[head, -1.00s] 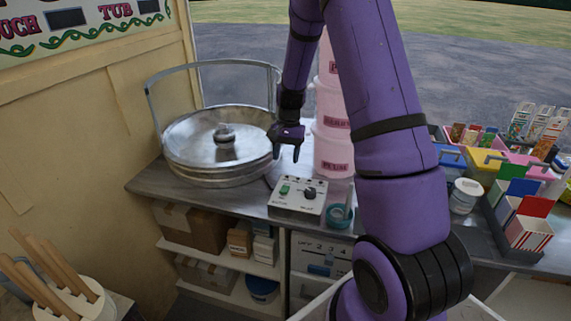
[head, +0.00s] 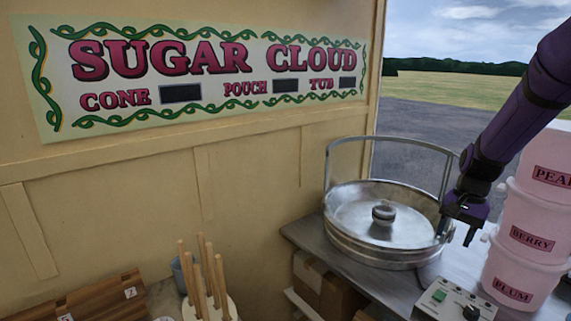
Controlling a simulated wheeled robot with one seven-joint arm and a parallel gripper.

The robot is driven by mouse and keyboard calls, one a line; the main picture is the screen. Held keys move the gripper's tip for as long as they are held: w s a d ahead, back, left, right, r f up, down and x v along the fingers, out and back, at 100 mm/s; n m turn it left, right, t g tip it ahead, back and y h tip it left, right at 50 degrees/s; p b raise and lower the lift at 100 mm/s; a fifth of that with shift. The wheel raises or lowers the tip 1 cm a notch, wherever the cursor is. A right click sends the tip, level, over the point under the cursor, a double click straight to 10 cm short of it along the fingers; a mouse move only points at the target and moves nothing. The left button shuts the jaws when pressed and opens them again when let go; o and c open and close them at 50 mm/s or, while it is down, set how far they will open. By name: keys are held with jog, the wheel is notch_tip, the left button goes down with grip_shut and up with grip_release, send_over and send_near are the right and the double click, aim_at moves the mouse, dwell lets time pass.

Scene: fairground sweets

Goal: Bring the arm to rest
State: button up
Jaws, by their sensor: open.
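My purple arm comes in from the upper right in the head view. My gripper (head: 456,234) hangs from it with its fingers pointing down. It is open and empty, at the right rim of the round metal floss pan (head: 350,235). From this angle I cannot tell whether a finger touches the pan. The control box (head: 455,300) with a green switch and a black knob is just below the gripper in the picture.
Pink tubs (head: 530,240) labelled PEAR, BERRY and PLUM stand stacked right of my gripper. A metal hoop (head: 396,140) rises behind the pan. Wooden sticks stand in a white holder (head: 230,308) at the lower middle. A "SUGAR CLOUD" sign (head: 215,125) hangs on the wall.

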jog(key=s+a+r+n+t+h, duration=0.1)
jog(key=s+a+r+n+t, duration=0.15)
jog(key=s+a+r, duration=0.45)
jog(key=s+a+r+n+t, duration=0.1)
jog(key=s+a+r+n, duration=0.15)
jog(key=s+r, duration=0.7)
jog(key=s+a+r+n+t, duration=0.1)
jog(key=s+r+n+t, duration=0.1)
jog(key=s, duration=0.7)
jog(key=shift+a+r+n+h, duration=0.25)
jog(key=shift+r+n+h, duration=0.05)
jog(key=shift+n, duration=0.4)
